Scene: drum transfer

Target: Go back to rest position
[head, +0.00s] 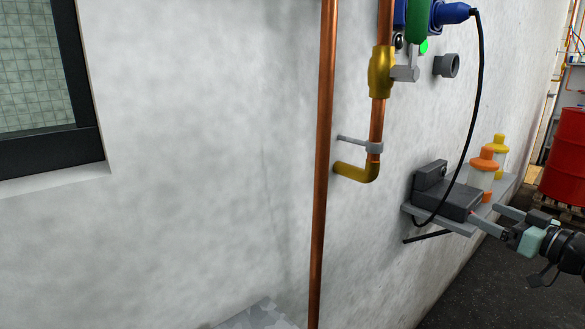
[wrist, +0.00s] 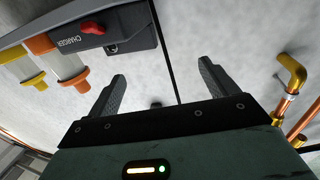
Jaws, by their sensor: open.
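My gripper (head: 485,214) is at the right of the head view, close to the front edge of a small grey wall shelf (head: 460,228). A dark charger box (head: 447,200) sits on the shelf, just left of the fingers in the head view. The wrist view also shows the charger (wrist: 115,30), with its label and a red part, beyond the left finger. I cannot tell whether a finger touches the shelf.
Orange-capped (head: 483,165) and yellow-capped (head: 500,150) containers stand behind the charger. A black cable (head: 480,100) hangs from a blue plug (head: 452,13) to the charger. Copper pipes (head: 325,150) run up the wall. A red drum (head: 568,160) stands far right. Dark floor is open below.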

